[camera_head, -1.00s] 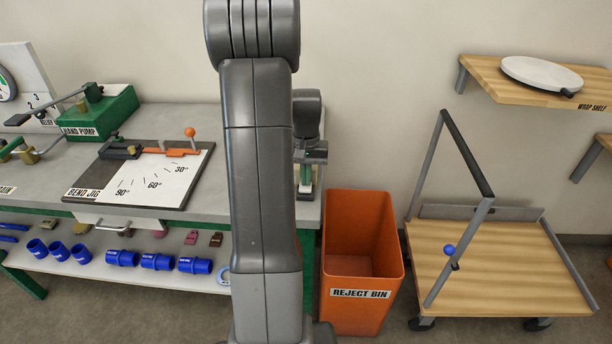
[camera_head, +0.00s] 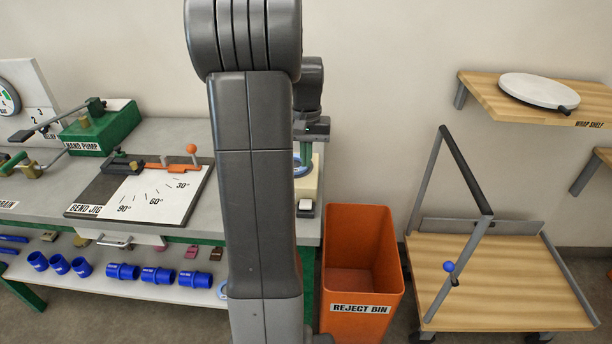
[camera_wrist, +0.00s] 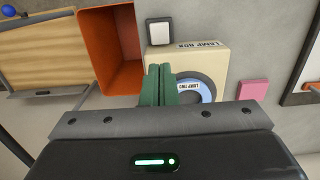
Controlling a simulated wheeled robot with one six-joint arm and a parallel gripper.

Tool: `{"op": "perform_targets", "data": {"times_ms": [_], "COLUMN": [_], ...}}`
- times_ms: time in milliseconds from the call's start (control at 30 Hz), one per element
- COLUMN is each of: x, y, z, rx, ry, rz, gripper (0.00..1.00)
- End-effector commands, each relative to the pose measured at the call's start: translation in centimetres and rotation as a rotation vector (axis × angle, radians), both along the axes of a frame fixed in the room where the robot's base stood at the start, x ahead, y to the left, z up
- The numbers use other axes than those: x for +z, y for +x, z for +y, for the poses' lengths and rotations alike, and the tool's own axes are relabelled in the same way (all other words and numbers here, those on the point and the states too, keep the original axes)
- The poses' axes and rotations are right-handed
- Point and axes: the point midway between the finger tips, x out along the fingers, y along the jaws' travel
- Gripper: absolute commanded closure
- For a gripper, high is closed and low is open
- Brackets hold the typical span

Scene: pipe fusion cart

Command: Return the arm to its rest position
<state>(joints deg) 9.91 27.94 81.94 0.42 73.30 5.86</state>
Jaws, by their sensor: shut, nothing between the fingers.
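My gripper (camera_wrist: 160,84) has green fingers pressed together with nothing between them. In the wrist view it points at a beige lamp box (camera_wrist: 213,57) with a round blue-and-white face (camera_wrist: 203,88), partly hidden by the fingers and the wrist plate. In the head view my arm stands upright in the middle and hides part of the bench. My gripper (camera_head: 303,142) is behind it on the right side, in front of the lamp box (camera_head: 314,180), which shows only in part at the bench's right end. I cannot tell the exact gap between them.
An orange reject bin (camera_head: 361,225) stands right of the bench (camera_head: 40,190). A wooden cart (camera_head: 500,275) and a wrap shelf (camera_head: 480,90) are farther right. The bend jig (camera_head: 90,190) and green hand pump (camera_head: 115,128) are on the bench. Blue sleeves (camera_head: 122,271) line the lower shelf.

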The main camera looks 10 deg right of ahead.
Motion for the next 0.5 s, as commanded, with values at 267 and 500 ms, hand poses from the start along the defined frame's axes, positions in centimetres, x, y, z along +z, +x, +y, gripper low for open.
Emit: {"op": "perform_targets", "data": {"times_ms": [267, 500], "x": [2.0, 2.0], "y": [0.1, 0.1], "z": [-0.1, -0.1], "rx": [0.0, 0.0], "ry": [0.0, -0.001], "rz": [-0.001, -0.002], "gripper": [1.0, 1.0]}}
